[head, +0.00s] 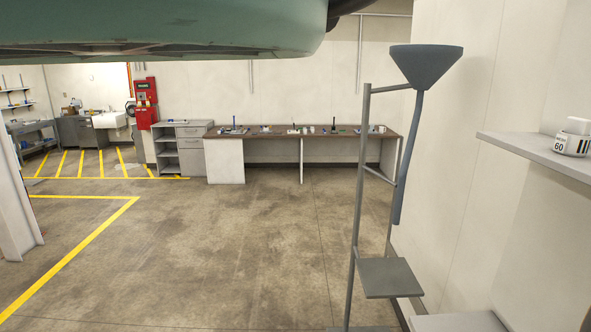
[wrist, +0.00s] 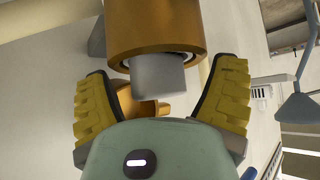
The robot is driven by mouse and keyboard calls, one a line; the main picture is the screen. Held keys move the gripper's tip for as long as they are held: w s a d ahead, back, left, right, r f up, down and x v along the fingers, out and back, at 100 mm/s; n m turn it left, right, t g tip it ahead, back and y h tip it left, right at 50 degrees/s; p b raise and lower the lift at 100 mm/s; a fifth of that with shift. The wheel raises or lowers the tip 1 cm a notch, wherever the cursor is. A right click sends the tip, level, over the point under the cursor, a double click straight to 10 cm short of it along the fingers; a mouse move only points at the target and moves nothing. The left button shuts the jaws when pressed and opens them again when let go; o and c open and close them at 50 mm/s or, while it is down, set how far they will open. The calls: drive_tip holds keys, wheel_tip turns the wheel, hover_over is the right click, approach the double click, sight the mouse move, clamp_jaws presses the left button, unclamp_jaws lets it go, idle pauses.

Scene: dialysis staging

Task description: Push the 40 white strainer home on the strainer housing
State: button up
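In the wrist view, my gripper (wrist: 164,72) has its two yellow ridged fingers spread wide. Neither finger visibly touches anything. A copper-coloured cylinder (wrist: 153,30), perhaps the strainer housing, is just beyond the fingertips. A plain grey cylindrical end (wrist: 158,76) sticks out of it into the gap between the fingers. A smaller copper piece (wrist: 145,108) shows below, partly hidden by my green gripper body. I see no strainer marked 40. In the head view, a white strainer marked 60 (head: 572,143) stands on the right shelf. My gripper does not show there.
The wall shelf (head: 540,155) juts in at right. A grey funnel (head: 426,64) on a stand with a small plate (head: 391,278) is left of it. A long bench (head: 268,137) with small items lines the back wall. The middle floor is clear.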

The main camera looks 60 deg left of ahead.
drive_tip(key=shift+o, duration=1)
drive_tip(key=a+v, duration=0.1)
drive_tip(key=v, duration=0.6)
drive_tip(key=shift+s+d+r, duration=0.15)
drive_tip(key=shift+s+d, duration=0.05)
drive_tip(key=shift+d, duration=0.25)
